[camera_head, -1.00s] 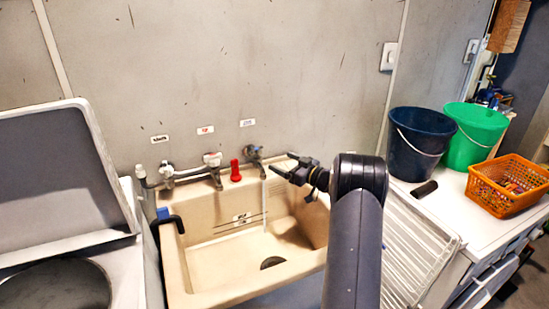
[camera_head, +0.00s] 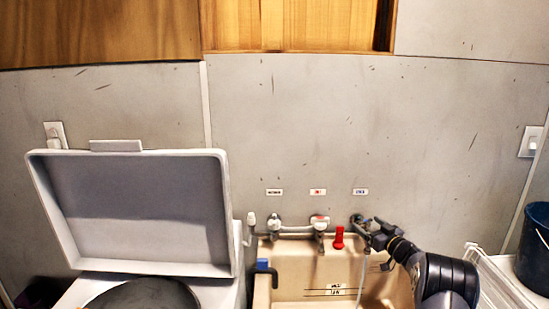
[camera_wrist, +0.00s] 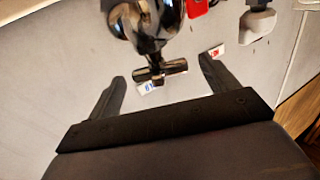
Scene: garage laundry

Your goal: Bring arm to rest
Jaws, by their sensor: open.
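My gripper (camera_head: 380,246) is at the right-hand tap (camera_head: 361,221) above the beige sink (camera_head: 292,285). In the wrist view my gripper (camera_wrist: 162,72) is open, its two dark fingers on either side of the tap's cross-shaped handle (camera_wrist: 160,71). I cannot tell whether a finger touches the handle. A thin pale stream (camera_head: 362,275) hangs below this tap and looks like running water. My arm reaches in from the lower right. Much of the sink's right side is hidden behind the arm or out of frame.
A red object (camera_head: 339,238) stands beside the tap, near the middle tap (camera_head: 319,226). A left tap (camera_head: 274,228) is further along the wall. The washer's raised lid (camera_head: 135,210) stands at left. A dark blue bucket (camera_head: 537,250) is at the right edge.

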